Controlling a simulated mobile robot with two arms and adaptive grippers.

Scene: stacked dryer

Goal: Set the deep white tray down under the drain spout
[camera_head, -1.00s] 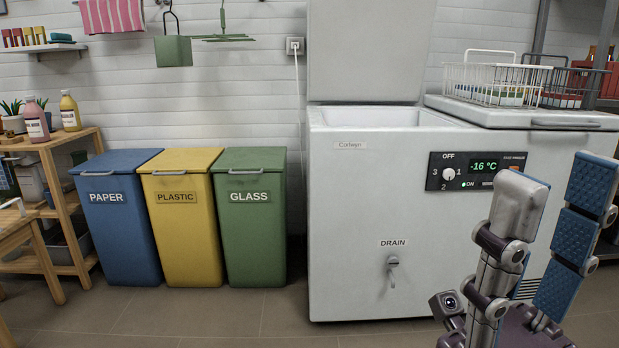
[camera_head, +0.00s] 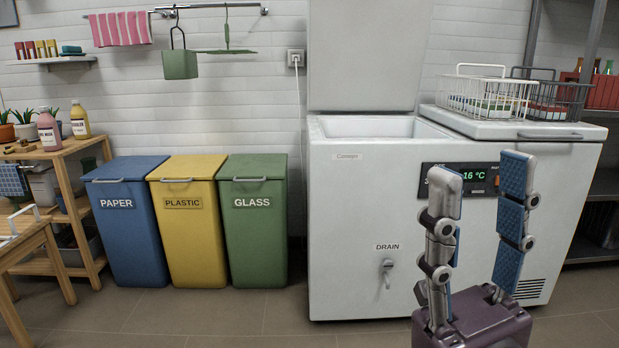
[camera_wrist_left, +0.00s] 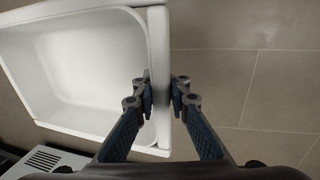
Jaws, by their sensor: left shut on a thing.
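The deep white tray (camera_wrist_left: 158,40) shows in the left wrist view, with its open inside facing the camera. My left gripper (camera_wrist_left: 162,92) is shut on one side wall of the tray, a finger on each side of it. Neither the tray nor my left gripper can be made out in the head view. The drain spout (camera_head: 387,272) is a small grey tap low on the front of the white chest freezer (camera_head: 345,225), below the DRAIN label. My right gripper (camera_head: 481,168) is open and empty, in front of the freezer's right half.
Blue (camera_head: 135,240), yellow (camera_head: 190,240) and green (camera_head: 254,235) bins stand left of the freezer. A wooden shelf (camera_head: 75,225) and a low wooden table (camera_head: 28,245) are at the left. The tiled floor (camera_head: 290,325) below the spout looks clear.

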